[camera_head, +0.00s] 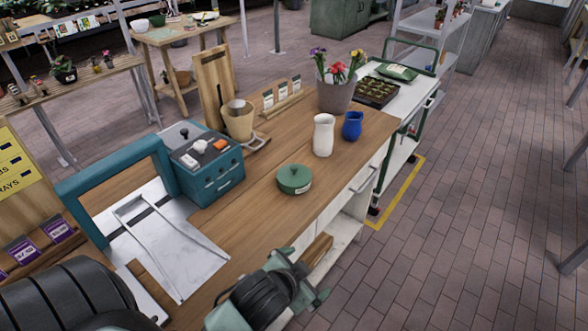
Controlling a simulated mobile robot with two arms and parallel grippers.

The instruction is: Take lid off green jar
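A low, round green jar (294,180) stands upright on the wooden counter, near its front edge. Its green lid (294,175), with a small knob on top, sits on it. My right gripper (308,281) is at the bottom centre, nearer than the jar and apart from it. Pale green parts show there, but its fingers are too unclear to tell whether it is open. My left arm shows as a dark ribbed part at the bottom left; its gripper is out of view.
A white vase (323,135), a blue pitcher (352,126) and a flower pot (335,95) stand behind the jar. A teal cash register (206,165) stands to its left. A teal-framed unit (118,185) with a metal tray is further left. The counter around the jar is clear.

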